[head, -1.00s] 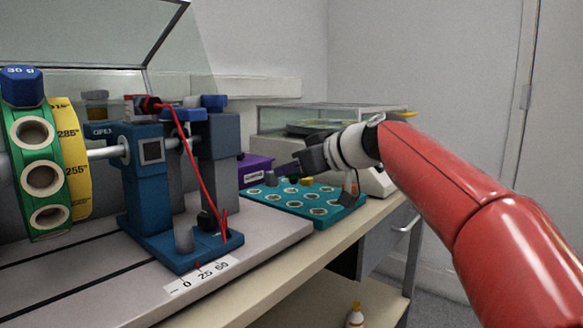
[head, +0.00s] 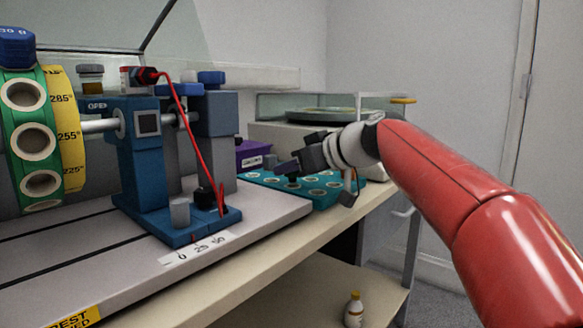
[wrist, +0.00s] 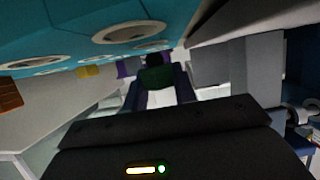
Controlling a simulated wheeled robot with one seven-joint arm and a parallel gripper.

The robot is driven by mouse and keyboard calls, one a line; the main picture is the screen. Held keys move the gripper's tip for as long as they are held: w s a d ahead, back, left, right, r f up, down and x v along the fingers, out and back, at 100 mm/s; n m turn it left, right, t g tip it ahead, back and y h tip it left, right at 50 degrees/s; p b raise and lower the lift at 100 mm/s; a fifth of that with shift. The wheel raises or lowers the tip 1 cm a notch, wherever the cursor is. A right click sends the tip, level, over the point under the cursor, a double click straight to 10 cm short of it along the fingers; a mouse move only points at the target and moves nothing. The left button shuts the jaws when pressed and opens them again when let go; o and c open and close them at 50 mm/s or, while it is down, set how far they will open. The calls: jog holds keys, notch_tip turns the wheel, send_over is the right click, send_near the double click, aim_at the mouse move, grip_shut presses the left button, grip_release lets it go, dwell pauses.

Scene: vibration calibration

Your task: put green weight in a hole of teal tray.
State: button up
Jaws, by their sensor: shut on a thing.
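The teal tray (head: 328,203) lies on the bench right of the blue bearing stand, with rows of round pale-rimmed holes. In the wrist view the tray (wrist: 75,50) fills the upper left, appearing upside down. My gripper (head: 284,168) is over the tray's left part in the head view. In the wrist view my gripper (wrist: 157,88) is shut on the green weight (wrist: 155,78), which sits between the two fingers near the tray's surface.
The blue stand (head: 145,185) with a red cable and the green-yellow wheel (head: 40,135) stand at left. A purple box (head: 251,154) and a glass-topped device (head: 330,115) are behind the tray. A yellow block (wrist: 88,71) shows beyond the tray in the wrist view.

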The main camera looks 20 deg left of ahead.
jog(key=shift+f+b, duration=0.8)
jog(key=shift+f, duration=0.05)
dwell(0.7)
jog(key=shift+r, duration=0.2)
jog(key=shift+r+p, duration=0.7)
jog(key=shift+f+b, duration=0.95)
jog(key=shift+b, duration=0.05)
dwell(0.9)
jog(key=shift+r, duration=0.2)
jog(key=shift+r+p, duration=0.75)
jog(key=shift+p, duration=0.05)
jog(key=shift+s+f+b, duration=0.1)
jog(key=shift+s+b, duration=0.05)
jog(key=shift+b, duration=0.15)
jog(key=shift+f+b, duration=0.75)
jog(key=shift+f, duration=0.1)
dwell(0.7)
jog(key=shift+r, duration=0.2)
